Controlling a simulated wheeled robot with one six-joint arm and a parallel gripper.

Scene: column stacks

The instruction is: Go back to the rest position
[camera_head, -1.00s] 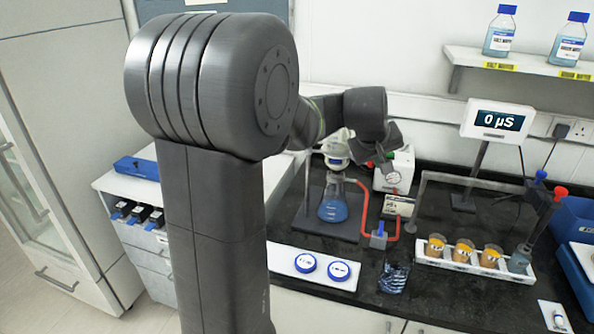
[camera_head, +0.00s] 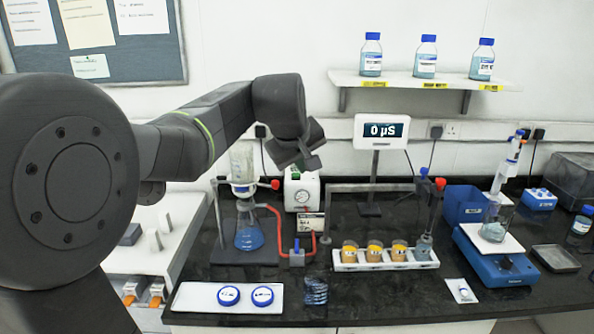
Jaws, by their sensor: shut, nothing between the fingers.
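My gripper (camera_head: 299,154) hangs at the end of my raised arm in the head view, left of the picture's middle. It is shut and empty, in the air above the black bench (camera_head: 450,318). Behind and below it stand a flask (camera_head: 249,236) with blue liquid and a white pump box (camera_head: 308,192) with a round gauge. It appears apart from them. The fingertips are small and dark, so their detail is hard to see. My arm hides part of the left side of the bench.
A meter (camera_head: 381,132) reads 0 µS. A white rack (camera_head: 386,263) holds several orange jars. A blue balance (camera_head: 497,262) stands at right. A wall shelf (camera_head: 430,84) carries three bottles. A white tray (camera_head: 227,306) with two blue-capped lids lies at the front edge.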

